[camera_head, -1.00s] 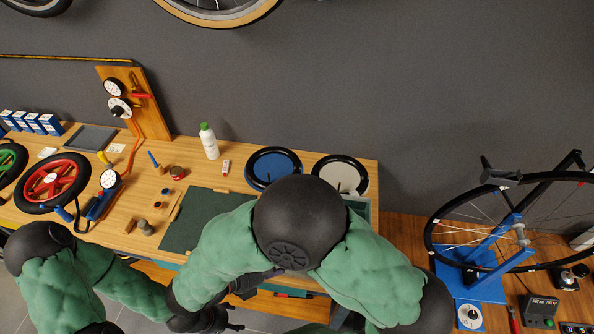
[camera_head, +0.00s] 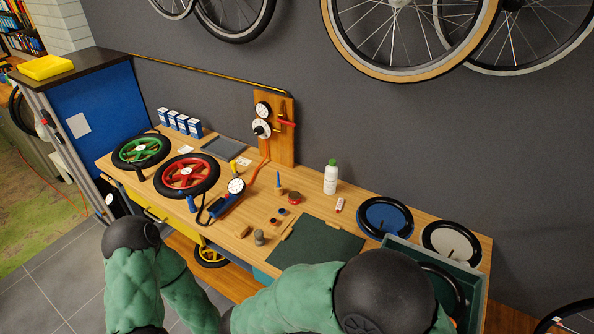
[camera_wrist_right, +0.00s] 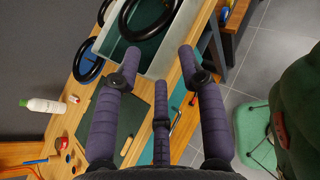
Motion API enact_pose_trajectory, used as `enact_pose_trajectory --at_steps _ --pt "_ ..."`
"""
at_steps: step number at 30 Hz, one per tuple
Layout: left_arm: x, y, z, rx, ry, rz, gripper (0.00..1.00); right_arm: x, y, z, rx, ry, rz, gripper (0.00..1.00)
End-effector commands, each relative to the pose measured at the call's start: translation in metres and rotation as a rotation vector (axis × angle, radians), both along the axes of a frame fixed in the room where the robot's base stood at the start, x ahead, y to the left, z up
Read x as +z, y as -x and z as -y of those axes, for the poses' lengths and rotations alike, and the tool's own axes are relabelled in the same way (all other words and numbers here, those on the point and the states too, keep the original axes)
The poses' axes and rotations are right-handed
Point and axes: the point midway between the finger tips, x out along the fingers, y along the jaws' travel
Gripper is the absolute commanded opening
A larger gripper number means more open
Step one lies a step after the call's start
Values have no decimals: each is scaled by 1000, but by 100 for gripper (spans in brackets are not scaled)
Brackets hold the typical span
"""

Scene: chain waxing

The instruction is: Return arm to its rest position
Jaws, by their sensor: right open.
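My right arm (camera_head: 300,295) shows in the head view at the bottom, a green sleeve with a black joint cap in front of the bench's near right end. Its gripper is hidden there. In the right wrist view my right gripper (camera_wrist_right: 159,60) has its dark fingers spread and empty, over the bench's front edge near a grey-green tray (camera_wrist_right: 168,55). My left arm (camera_head: 165,285) is at the lower left of the head view, in front of the bench; its gripper is not in view.
The wooden bench (camera_head: 228,240) holds a green mat (camera_head: 325,243), a white bottle (camera_head: 330,178), wheels with red (camera_head: 187,176) and green hubs (camera_head: 141,150), and the tray (camera_head: 473,273) at right. A green stool (camera_wrist_right: 257,135) stands on the floor beside the bench.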

Motion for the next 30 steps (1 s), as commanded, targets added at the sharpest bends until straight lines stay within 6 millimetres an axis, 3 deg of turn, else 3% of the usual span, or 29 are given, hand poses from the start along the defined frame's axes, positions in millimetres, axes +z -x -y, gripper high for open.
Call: enact_pose_trajectory --at_steps 11,17,24,30 --pt "-15 0 0 -1 0 -1 64 -81 20 15 -173 -194 -117 41" --pt "-27 0 0 0 0 -1 64 -139 43 17 -342 -361 -179 41" --pt "-50 0 0 0 0 -1 64 -235 81 -3 -742 -687 -200 41" --pt "-70 0 0 0 0 -1 64 -301 87 -32 -1148 -948 -78 41"
